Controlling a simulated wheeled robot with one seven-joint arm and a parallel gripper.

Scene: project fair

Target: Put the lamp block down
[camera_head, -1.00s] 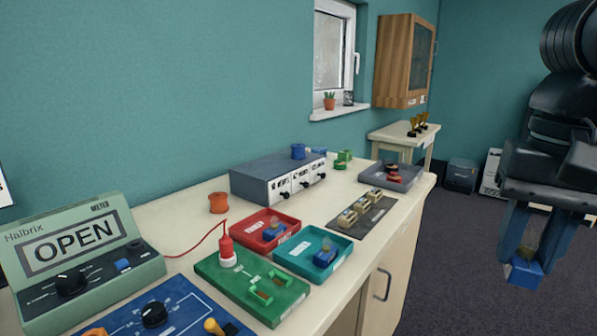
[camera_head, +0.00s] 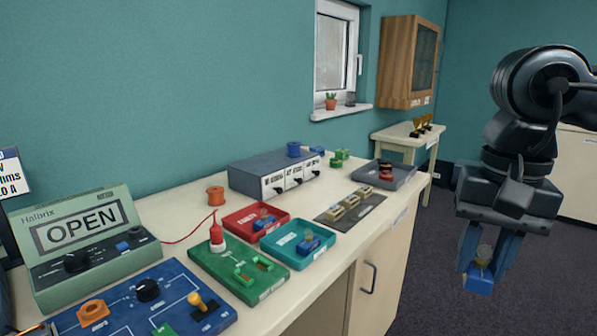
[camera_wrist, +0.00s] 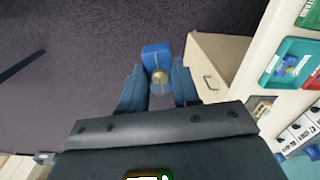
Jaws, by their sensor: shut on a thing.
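My gripper (camera_head: 488,262) is shut on a blue lamp block (camera_head: 478,284) with a small round bulb on top. It holds the block in the air over the floor, to the right of the bench. In the wrist view the lamp block (camera_wrist: 155,56) sits between the fingertips of my gripper (camera_wrist: 158,84), its bulb toward the camera. Similar blue blocks with bulbs lie in the red tray (camera_head: 232,225) and the teal tray (camera_head: 274,246) on the bench. Parts of the held block are hidden by the fingers.
The bench (camera_head: 178,212) carries a green meter reading OPEN (camera_head: 85,225), a blue circuit board (camera_head: 180,275), a green board (camera_head: 225,275), a dark mat with several tan blocks (camera_head: 372,208) and a grey tray (camera_head: 405,178). Bare bench top lies between the teal tray and the mat.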

